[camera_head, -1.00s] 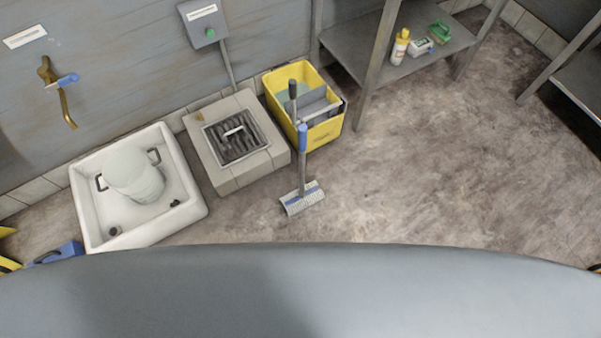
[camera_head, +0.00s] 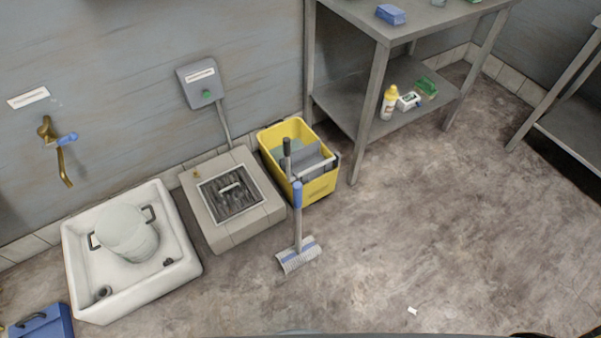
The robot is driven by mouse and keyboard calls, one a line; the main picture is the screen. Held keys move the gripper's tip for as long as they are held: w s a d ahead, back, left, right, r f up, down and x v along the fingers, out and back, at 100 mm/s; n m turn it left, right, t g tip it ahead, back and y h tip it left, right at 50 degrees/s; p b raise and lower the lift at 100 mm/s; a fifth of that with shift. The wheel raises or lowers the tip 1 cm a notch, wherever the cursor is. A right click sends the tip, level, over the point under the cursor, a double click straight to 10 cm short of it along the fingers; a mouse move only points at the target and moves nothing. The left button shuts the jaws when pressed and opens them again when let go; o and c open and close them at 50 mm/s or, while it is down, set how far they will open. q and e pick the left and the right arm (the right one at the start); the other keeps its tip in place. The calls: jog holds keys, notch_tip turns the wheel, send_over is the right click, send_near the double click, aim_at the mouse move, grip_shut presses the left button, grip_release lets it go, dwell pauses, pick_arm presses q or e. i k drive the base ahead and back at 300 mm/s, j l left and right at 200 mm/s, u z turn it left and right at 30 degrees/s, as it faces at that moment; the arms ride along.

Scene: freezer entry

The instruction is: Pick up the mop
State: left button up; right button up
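The mop (camera_head: 298,225) stands on the floor in front of the yellow bucket (camera_head: 315,187). Its blue and white head (camera_head: 298,256) rests on the floor. Its grey handle with a blue section (camera_head: 297,193) rises toward the bucket and overlaps it in the picture; I cannot tell whether they touch. The bucket has a grey wringer insert. Neither of my grippers shows in the head view.
A white basin (camera_head: 185,262) holding a pale pot (camera_head: 128,235) and a tiled floor drain (camera_head: 214,235) lie left of the mop. A metal shelf table (camera_head: 375,105) stands behind right. A blue case (camera_head: 45,325) is at lower left.

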aim_at(303, 250)
jog(key=i+l+u, duration=0.2)
jog(key=l+u, duration=0.15)
jog(key=l, duration=0.4)
jog(key=i+l+u, duration=0.15)
jog(key=l+u, duration=0.2)
jog(key=l, duration=0.4)
jog(key=l+u, duration=0.35)
jog(key=l, duration=0.4)
